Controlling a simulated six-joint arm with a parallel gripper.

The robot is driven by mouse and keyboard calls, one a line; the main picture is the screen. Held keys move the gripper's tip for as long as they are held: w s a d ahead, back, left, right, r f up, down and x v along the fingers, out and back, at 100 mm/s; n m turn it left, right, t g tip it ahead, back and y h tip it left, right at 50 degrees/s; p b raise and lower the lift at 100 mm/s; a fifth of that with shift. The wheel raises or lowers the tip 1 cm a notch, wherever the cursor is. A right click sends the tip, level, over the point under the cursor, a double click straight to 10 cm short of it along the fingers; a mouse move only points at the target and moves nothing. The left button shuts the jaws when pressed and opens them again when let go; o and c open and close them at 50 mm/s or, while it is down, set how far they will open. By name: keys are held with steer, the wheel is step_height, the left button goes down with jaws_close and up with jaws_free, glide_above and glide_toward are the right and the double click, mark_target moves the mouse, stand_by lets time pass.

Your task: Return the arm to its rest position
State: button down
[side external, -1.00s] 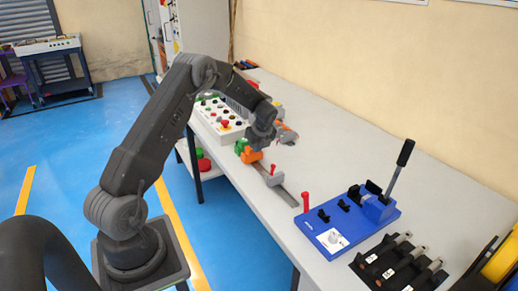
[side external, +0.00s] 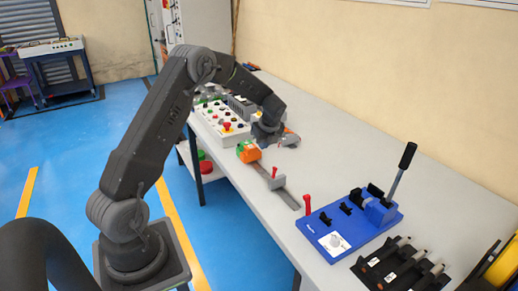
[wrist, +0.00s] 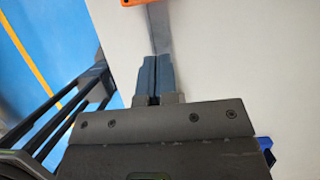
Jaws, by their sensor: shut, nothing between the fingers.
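My gripper (wrist: 151,62) shows in the wrist view with its two dark fingers pressed together and nothing between them. It is above the pale bench top, over or close to a grey metal strip (wrist: 159,35). In the side view my arm reaches over the bench and the wrist hangs near an orange and green block (side external: 249,153); the fingertips are hard to make out there. The blue bender (side external: 349,222) with its upright black-handled lever (side external: 400,168) stands to the right, apart from my gripper.
A white control box (side external: 220,122) with several buttons sits left of my wrist. A grey clamp with a red handle (side external: 276,177) sits on the strip. Several black tools (side external: 395,268) lie at the front right. The bench's back right is clear.

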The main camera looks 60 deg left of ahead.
steer(key=s+d+r+n+t, duration=0.1)
steer(key=s+d+r+n, duration=0.2)
steer(key=d+r, duration=0.3)
steer(key=s+d+r+n+t+h, duration=0.1)
steer(key=s+d+r+n, duration=0.15)
steer(key=d+r, duration=0.35)
steer(key=s+d+r+n+t, duration=0.1)
steer(key=s+d+r+n, duration=0.2)
steer(key=d+r, duration=0.3)
steer(key=s+d+n+t+h, duration=0.1)
steer(key=s+d+n, duration=0.3)
steer(key=s, duration=0.5)
steer(key=s+d+r+n+t+h, duration=0.1)
steer(key=s+d+n+h, duration=0.1)
steer(key=s+d+n, duration=0.3)
steer(key=s+d, duration=0.3)
steer(key=shift+s+r+t, duration=0.2)
steer(key=shift+s+t, duration=0.1)
steer(key=shift+s, duration=0.05)
